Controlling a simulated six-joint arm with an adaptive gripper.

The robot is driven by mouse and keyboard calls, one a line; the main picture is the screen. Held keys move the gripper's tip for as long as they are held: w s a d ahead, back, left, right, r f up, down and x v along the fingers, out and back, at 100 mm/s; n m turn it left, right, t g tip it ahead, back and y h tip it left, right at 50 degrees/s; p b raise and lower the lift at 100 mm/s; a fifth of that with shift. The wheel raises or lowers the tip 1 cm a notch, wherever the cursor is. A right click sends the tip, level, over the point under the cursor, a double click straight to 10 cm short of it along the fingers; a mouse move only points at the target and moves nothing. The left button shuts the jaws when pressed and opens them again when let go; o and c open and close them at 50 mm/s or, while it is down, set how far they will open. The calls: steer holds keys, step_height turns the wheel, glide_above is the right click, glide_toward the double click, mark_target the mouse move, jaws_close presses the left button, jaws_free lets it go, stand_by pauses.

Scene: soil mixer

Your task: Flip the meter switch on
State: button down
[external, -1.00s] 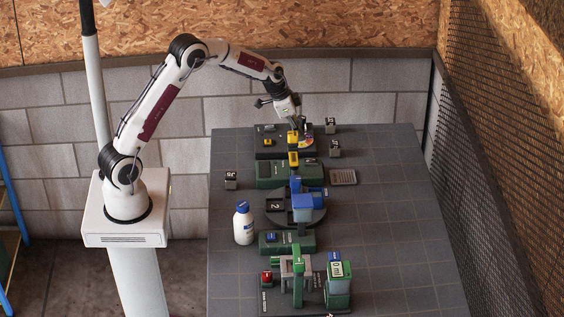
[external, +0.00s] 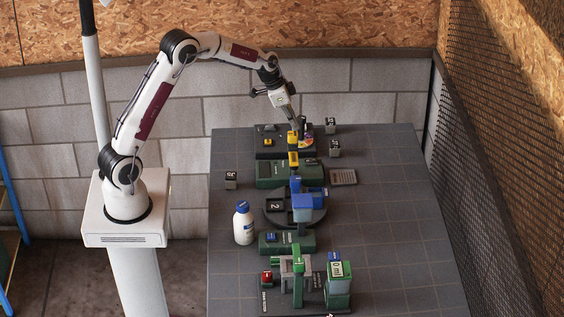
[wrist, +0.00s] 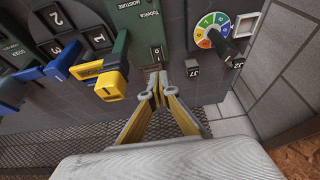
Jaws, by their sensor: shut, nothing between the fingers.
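In the wrist view the tips appear just below the marked piece; contact cannot be told. In the external view my gripper (external: 300,134) hangs over the far end of the table, beside the colour dial.
Yellow (wrist: 108,84) and blue (wrist: 62,65) parts stand left. A white bottle (external: 243,224) stands near the left edge. The table's right side (external: 395,220) is clear.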

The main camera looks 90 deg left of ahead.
steer(key=s+a+f+y, duration=0.3)
steer(key=s+a+f, duration=0.1)
steer(key=s+a, duration=0.25)
steer(key=s+a+f+y, duration=0.2)
steer(key=s+a+f, duration=0.1)
steer(key=s+a, duration=0.35)
steer(key=w+d+r+t+h, duration=0.3)
steer(key=w+d+t+h, duration=0.2)
steer(key=d, duration=0.8)
steer(key=w+t, duration=0.2)
steer(key=w, duration=0.1)
steer(key=shift+d+r, duration=0.15)
steer(key=shift+d, duration=0.1)
steer(key=shift+w, duration=0.25)
glide_above(304, 161)
steer(key=f, duration=0.6)
steer(key=shift+s+f, duration=0.3)
steer(key=shift+f, duration=0.1)
steer(key=shift+w+f, duration=0.15)
steer(key=shift+f, duration=0.5)
steer(key=shift+w+f, duration=0.15)
steer(key=shift+f, duration=0.45)
